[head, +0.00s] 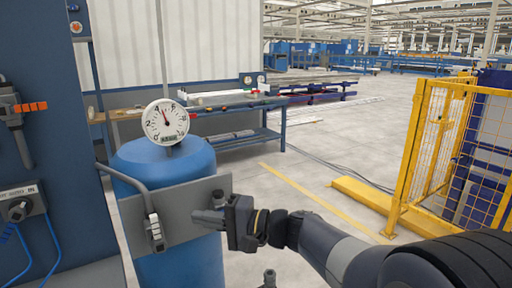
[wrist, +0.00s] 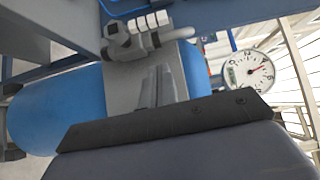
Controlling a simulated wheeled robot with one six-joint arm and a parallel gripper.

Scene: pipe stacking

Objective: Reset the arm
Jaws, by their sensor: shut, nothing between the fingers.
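My arm reaches in from the lower right of the head view. My gripper (head: 208,217) is shut and empty, pointing left in front of a grey plate (head: 130,215) on a blue tank (head: 190,262). I cannot tell whether the fingertips touch the plate. In the wrist view my gripper (wrist: 153,75) shows its fingers together, with the grey plate (wrist: 120,85) behind them and the blue tank (wrist: 65,108) to the left.
A round white gauge (head: 165,122) tops the tank. A valve fitting (head: 154,230) sits on the plate's left. A blue cabinet (head: 40,130) stands at left. A blue workbench (head: 235,125) is behind. A yellow mesh fence (head: 440,150) is at right, with open floor between.

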